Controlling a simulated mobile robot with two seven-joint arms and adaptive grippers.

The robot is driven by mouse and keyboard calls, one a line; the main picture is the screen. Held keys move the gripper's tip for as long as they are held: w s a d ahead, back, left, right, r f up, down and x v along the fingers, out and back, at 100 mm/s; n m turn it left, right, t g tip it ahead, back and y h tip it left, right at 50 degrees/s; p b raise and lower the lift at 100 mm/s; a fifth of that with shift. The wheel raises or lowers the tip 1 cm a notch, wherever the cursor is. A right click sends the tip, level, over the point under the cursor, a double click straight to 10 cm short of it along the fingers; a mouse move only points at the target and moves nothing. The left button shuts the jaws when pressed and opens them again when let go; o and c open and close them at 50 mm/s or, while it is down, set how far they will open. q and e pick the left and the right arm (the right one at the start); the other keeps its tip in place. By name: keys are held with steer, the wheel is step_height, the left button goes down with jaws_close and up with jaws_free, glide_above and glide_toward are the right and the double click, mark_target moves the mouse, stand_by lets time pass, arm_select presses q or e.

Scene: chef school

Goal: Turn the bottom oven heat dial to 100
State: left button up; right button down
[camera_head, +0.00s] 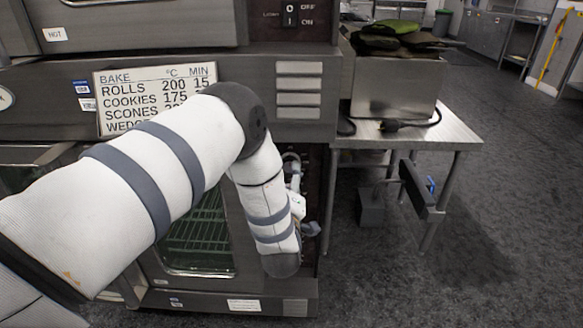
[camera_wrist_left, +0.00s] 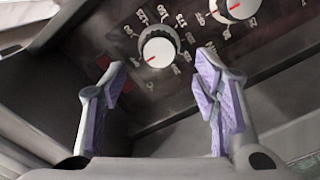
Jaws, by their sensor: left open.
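In the left wrist view, a round white dial (camera_wrist_left: 159,48) with a red mark sits on a dark panel with printed numbers around it. The red mark points to the lower left, and I cannot read the number there. A second white dial (camera_wrist_left: 236,7) is cut off at the top right. My left gripper (camera_wrist_left: 160,72) is open, its purple-padded fingers on either side below the nearer dial, with nothing between them. I cannot tell if they touch the panel. In the head view, my left arm hides most of the bottom oven's control strip and the dials. My right gripper is not in view.
The bottom oven door (camera_head: 195,240) is shut behind my arm. A bake chart (camera_head: 140,90) hangs above it. To the right, a steel table (camera_head: 455,135) holds a metal box (camera_head: 395,85) and a cable. Open floor (camera_head: 520,210) lies farther right.

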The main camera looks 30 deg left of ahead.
mark_target(290, 167)
arm_select(q)
steer(key=x, duration=0.5)
steer(key=shift+w, duration=0.2)
steer(key=shift+d, duration=0.1)
steer(key=shift+c, duration=0.2)
steer(key=c, duration=1.1)
steer(key=shift+m, duration=0.3)
steer(key=m, duration=0.5)
steer(key=shift+d+r+m, duration=0.1)
steer(key=shift+m, duration=0.3)
steer(key=m, duration=0.5)
steer(key=shift+m, duration=0.3)
